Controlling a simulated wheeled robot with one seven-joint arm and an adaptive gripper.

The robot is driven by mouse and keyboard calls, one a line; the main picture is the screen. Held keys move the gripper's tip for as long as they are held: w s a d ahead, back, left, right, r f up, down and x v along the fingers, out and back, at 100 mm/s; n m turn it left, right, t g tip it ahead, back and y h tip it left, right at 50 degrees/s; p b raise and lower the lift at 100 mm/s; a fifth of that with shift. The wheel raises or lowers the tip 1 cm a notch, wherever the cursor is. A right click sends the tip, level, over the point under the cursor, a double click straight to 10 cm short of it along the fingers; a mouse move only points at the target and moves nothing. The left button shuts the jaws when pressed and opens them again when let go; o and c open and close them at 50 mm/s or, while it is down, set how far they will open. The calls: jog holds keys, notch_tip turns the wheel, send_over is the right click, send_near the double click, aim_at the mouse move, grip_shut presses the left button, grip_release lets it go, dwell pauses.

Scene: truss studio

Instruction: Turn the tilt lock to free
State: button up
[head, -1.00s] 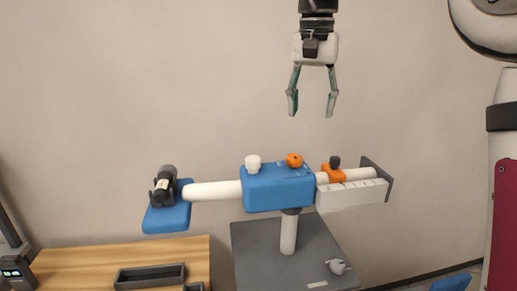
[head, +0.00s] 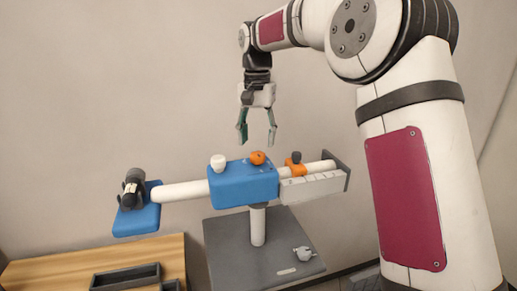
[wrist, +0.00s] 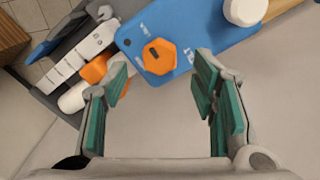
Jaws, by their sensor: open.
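The orange knob (head: 258,158) sits on top of the blue housing (head: 243,186), with small white printed marks beside it that I cannot read. In the wrist view the knob (wrist: 160,56) is a faceted orange cap with a short dark mark, on the blue housing (wrist: 190,28). It is the likely tilt lock; its label is not legible. My gripper (head: 257,142) is open and empty, pointing down just above the orange knob. In the wrist view the knob lies between and beyond the open green-padded fingers (wrist: 160,82), apart from them.
A white knob (head: 218,162) stands left of the orange one. An orange clamp (head: 295,169) with a dark knob sits on the white rod at right, beside a white segmented bar (head: 312,187). A grey loose part (head: 304,254) lies on the grey base (head: 228,258). A wooden table (head: 60,264) is at left.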

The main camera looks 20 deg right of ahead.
aim_at(257, 154)
jog(key=shift+f+p, duration=0.5)
jog(key=shift+f, duration=1.85)
jog(key=c, duration=1.2)
